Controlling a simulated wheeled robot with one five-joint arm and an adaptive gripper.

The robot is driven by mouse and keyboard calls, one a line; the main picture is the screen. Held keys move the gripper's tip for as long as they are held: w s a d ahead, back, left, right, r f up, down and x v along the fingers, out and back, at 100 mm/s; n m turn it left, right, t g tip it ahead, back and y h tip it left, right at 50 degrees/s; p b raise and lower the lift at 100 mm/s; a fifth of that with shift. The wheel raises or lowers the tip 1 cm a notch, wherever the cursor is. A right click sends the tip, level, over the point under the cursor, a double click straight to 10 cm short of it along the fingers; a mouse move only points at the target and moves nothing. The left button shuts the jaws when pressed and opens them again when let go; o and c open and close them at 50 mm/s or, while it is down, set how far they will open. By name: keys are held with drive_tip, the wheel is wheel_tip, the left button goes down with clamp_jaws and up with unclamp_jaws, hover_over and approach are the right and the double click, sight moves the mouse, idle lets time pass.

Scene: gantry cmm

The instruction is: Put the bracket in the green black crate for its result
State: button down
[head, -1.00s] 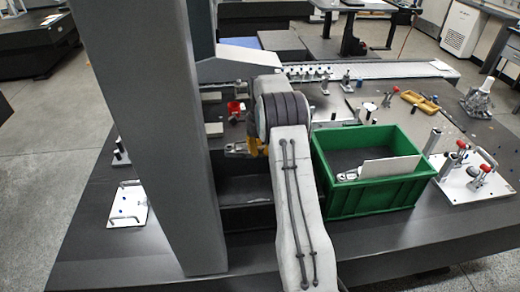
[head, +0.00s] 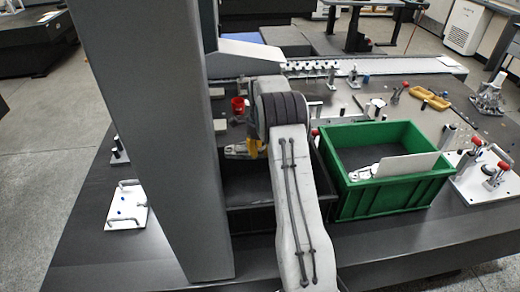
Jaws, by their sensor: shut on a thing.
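My gripper (head: 251,149) is mostly hidden behind my own arm link; a little of its yellow part shows. It is shut on a small greyish piece, taken as the bracket (head: 235,149), which sticks out to the left. Its shape is too small to make out. The gripper is above a black crate (head: 250,222), which is partly covered by my arm. A green crate (head: 400,196) with a dark floor stands to the right of my arm. A white panel and a small grey-white object (head: 360,174) are in it.
A tall grey column (head: 165,130) stands at the left. A white plate with handles (head: 127,207) lies left of it. A red cup (head: 239,105) is behind my gripper. Fixtures with red knobs (head: 488,175) stand right of the green crate. Yellow trays (head: 430,98) lie farther back.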

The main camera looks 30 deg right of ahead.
drive_tip(key=b, duration=1.1)
approach(260, 191)
drive_tip(key=shift+w+d+f, duration=0.1)
drive_tip(key=shift+w+f, duration=0.05)
drive_tip(key=shift+f, duration=1.15)
drive_tip(key=shift+w+f, duration=0.15)
drive_tip(key=shift+f, duration=1.15)
drive_tip(key=shift+f+b, duration=0.45)
drive_tip(key=shift+f, duration=0.2)
drive_tip(key=c, duration=1.1)
unclamp_jaws()
drive_tip(key=shift+s+f, duration=0.1)
drive_tip(key=r, duration=1.2)
drive_tip(key=shift+s, duration=0.3)
